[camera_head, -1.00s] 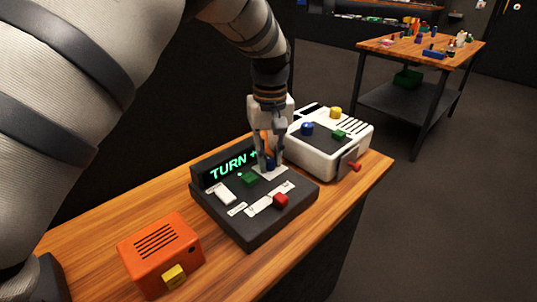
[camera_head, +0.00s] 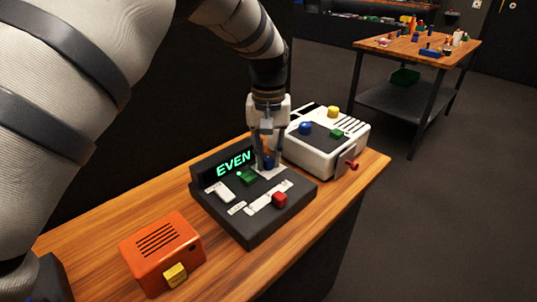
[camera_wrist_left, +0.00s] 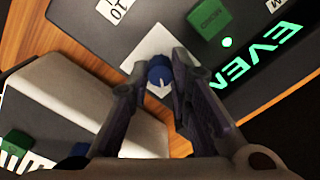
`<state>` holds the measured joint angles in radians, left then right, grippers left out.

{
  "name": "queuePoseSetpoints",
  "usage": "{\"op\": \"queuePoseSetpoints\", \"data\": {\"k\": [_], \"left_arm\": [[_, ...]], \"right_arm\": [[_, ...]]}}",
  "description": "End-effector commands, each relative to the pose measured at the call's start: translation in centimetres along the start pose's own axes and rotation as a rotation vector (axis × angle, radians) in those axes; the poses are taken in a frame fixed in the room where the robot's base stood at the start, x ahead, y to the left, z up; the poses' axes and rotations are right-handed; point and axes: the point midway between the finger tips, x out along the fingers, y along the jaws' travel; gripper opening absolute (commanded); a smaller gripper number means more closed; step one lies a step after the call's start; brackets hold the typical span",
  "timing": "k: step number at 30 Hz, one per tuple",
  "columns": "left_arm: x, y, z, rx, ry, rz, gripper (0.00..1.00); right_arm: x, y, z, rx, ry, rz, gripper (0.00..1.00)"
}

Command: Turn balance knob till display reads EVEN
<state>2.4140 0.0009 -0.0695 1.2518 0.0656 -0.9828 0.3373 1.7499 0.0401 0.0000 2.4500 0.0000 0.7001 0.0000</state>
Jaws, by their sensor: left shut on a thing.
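The dark panel (camera_head: 245,225) sits on the wooden bench, and its display (camera_head: 234,164) reads EVEN in green letters. A small blue knob (camera_head: 268,163) stands on a white plate at the panel's back right. My left gripper (camera_head: 267,163) points down over the panel and is shut on this knob. In the left wrist view the blue knob (camera_wrist_left: 160,73) sits between the two fingertips (camera_wrist_left: 163,72). The display (camera_wrist_left: 262,65) shows there too, sideways, with a lit green dot beside it. My right gripper is in neither view.
A green button (camera_head: 248,178), a white switch (camera_head: 220,192) and a red knob (camera_head: 281,200) are on the same panel. A white box (camera_head: 310,150) with coloured controls stands close behind the gripper. An orange box (camera_head: 162,252) stands at the front left.

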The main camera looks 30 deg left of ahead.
Motion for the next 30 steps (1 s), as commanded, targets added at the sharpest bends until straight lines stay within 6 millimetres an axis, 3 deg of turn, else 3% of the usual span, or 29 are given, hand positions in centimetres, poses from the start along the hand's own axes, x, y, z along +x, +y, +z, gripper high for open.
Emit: {"op": "queuePoseSetpoints", "data": {"k": [2,3,5,15,17,24,30], "left_arm": [[0.0,-0.1,0.0,-0.001,0.001,-0.001,0.0],[0.0,-0.1,0.0,-0.001,0.001,-0.001,0.28],[0.0,-0.1,0.0,-0.001,0.001,-0.001,0.39],[-0.6,0.0,-0.1,-0.001,0.003,0.001,0.39],[-1.6,0.0,-0.1,-0.001,0.004,0.001,0.39],[-8.1,0.0,-0.1,-0.002,0.006,0.002,0.39],[-11.4,0.0,-0.1,-0.002,0.002,0.0,0.39]], "right_arm": [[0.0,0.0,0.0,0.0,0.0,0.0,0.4],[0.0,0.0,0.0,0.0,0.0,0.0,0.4],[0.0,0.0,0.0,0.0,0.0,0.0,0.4],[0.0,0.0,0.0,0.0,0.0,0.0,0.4],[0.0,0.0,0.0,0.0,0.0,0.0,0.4],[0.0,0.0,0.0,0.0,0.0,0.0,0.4],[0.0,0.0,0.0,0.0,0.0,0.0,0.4]]}}
